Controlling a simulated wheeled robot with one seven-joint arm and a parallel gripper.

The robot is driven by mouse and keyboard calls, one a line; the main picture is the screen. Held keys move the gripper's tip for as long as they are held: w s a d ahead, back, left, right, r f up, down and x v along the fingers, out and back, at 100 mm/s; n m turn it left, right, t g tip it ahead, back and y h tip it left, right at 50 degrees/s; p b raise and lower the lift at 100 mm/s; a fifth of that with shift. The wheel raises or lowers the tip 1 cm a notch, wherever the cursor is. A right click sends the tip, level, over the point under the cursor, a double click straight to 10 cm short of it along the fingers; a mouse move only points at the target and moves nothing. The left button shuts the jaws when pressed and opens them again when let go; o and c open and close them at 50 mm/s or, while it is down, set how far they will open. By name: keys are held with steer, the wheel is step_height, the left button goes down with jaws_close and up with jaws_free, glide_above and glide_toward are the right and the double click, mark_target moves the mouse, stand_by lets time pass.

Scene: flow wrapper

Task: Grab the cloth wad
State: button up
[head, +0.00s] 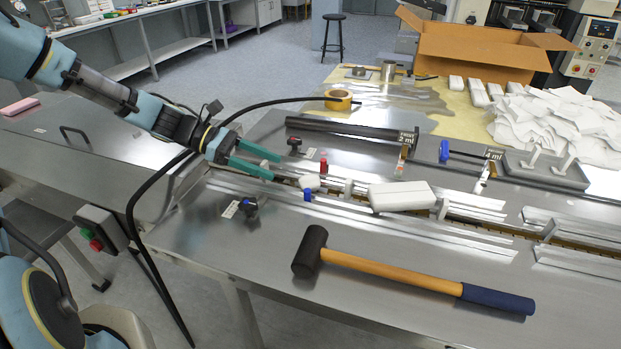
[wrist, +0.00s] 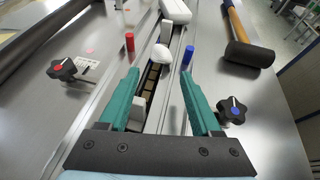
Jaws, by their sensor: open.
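The cloth wad appears to be the small white rounded lump (head: 309,182) in the channel of the steel machine, between a red peg and a blue peg. It also shows in the wrist view (wrist: 160,53), just beyond my fingertips. My gripper (head: 276,168) has two green fingers, spread apart and reaching along the channel from the left. In the wrist view, my gripper (wrist: 158,72) has the channel between its fingers and holds nothing. The wad lies ahead of the tips, roughly in line with the gap.
A red peg (head: 323,165) and a blue peg (head: 307,195) flank the channel. A larger white block (head: 401,196) lies further along it. Black star knobs (head: 249,206) stand near the rails. A mallet (head: 390,272) lies in front. White cloths (head: 560,125) are heaped at back right.

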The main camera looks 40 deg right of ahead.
mark_target(310, 184)
steer(key=shift+x, duration=0.95)
steer(key=p+x, duration=0.2)
steer(key=x, duration=0.2)
steer(key=shift+s+d+p, duration=0.1)
steer(key=shift+s+p, duration=0.25)
steer(key=shift+s, duration=0.1)
steer(key=shift+s+d+f, duration=0.15)
steer(key=shift+d+f, duration=0.1)
steer(key=shift+f, duration=0.05)
jaws_close()
